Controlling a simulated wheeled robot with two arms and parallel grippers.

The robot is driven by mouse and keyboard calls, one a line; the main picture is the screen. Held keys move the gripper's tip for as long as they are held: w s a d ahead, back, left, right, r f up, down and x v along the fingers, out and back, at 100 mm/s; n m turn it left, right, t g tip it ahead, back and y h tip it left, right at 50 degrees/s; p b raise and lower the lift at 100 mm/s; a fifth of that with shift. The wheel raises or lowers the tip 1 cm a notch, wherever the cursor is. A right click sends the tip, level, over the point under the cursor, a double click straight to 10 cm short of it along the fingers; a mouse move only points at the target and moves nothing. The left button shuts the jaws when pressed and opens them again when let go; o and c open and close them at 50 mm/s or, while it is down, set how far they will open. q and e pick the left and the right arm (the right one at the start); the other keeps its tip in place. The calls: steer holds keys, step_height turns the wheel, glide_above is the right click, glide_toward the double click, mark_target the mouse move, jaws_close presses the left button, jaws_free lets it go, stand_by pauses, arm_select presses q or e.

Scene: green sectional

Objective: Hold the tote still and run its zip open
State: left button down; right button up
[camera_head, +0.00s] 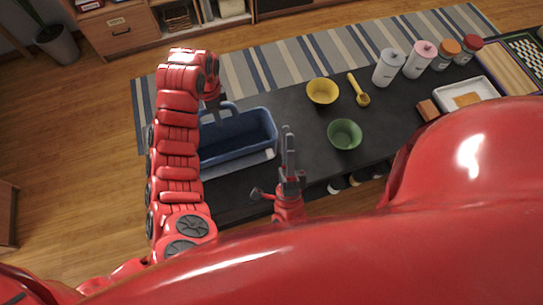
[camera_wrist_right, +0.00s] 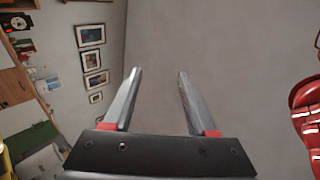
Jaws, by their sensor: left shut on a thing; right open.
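The blue tote (camera_head: 255,126) stands on the dark table (camera_head: 300,112), left of its middle. Its top looks open, with a pale grey strip along the near side. My left gripper (camera_head: 214,104) is shut at the tote's back left, by its handle (camera_head: 229,106); its arm hides the tote's left end. I cannot make out a zip or its pull. My right gripper (camera_head: 289,150) is upright at the table's near edge, right of the tote and apart from it. In the right wrist view its two fingers (camera_wrist_right: 158,90) are apart with nothing between them.
A green bowl (camera_head: 344,134), a yellow bowl (camera_head: 322,91) and a yellow scoop (camera_head: 359,92) lie right of the tote. Canisters (camera_head: 389,68), jars and a white tray (camera_head: 466,97) stand further right. Bare table lies between tote and bowls.

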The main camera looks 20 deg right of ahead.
steer(key=s+a+f+m+g+y, duration=0.1)
steer(key=s+f+m+g+y, duration=0.25)
steer(key=f+m, duration=0.5)
steer(key=s+a+f+m+g+y, duration=0.1)
steer(key=s+f+m+g+y, duration=0.35)
steer(key=f, duration=0.65)
steer(key=w+m, duration=0.1)
steer(key=w, duration=1.2)
steer(key=shift+h, duration=0.3)
steer(key=shift+f, duration=0.1)
jaws_close()
